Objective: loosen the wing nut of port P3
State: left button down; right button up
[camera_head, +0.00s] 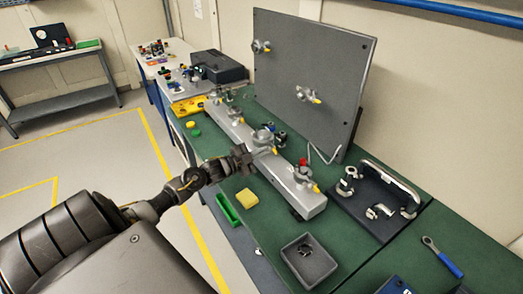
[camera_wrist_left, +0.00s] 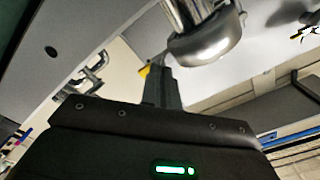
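A long grey manifold (camera_head: 235,128) with several clamped ports lies along the green bench in the head view. Port labels are too small to read. My left gripper (camera_head: 262,153) reaches in from the left to the third port from the far end. That port's clamp (camera_head: 262,136) is round and metallic, and a rounded metal body (camera_wrist_left: 205,40) is close above the fingers in the left wrist view. The fingers (camera_wrist_left: 161,86) stand close together, with a yellow wing nut (camera_wrist_left: 143,71) at their tips, mostly hidden. My right gripper is not in view.
A nearer port with a red top (camera_head: 302,163) stands on the same manifold. A tall grey panel (camera_head: 305,75) rises behind. A dark rack with metal fittings (camera_head: 375,200), a grey bin (camera_head: 308,262), a green tray (camera_head: 228,209) and a yellow block (camera_head: 247,197) are nearby.

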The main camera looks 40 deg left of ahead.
pick_arm(q)
jog(key=n+p, duration=0.1)
jog(key=n, duration=0.1)
jog(key=n+p, duration=0.1)
jog(key=n, duration=0.2)
jog(key=shift+a+r, duration=0.1)
jog(key=shift+r, duration=0.1)
jog(key=shift+n+p, duration=0.7)
jog(key=shift+n, duration=0.9)
jog(key=shift+f, duration=0.1)
jog(key=c, duration=1.6)
grip_release()
jog(key=shift+w, duration=0.1)
jog(key=shift+c, duration=0.2)
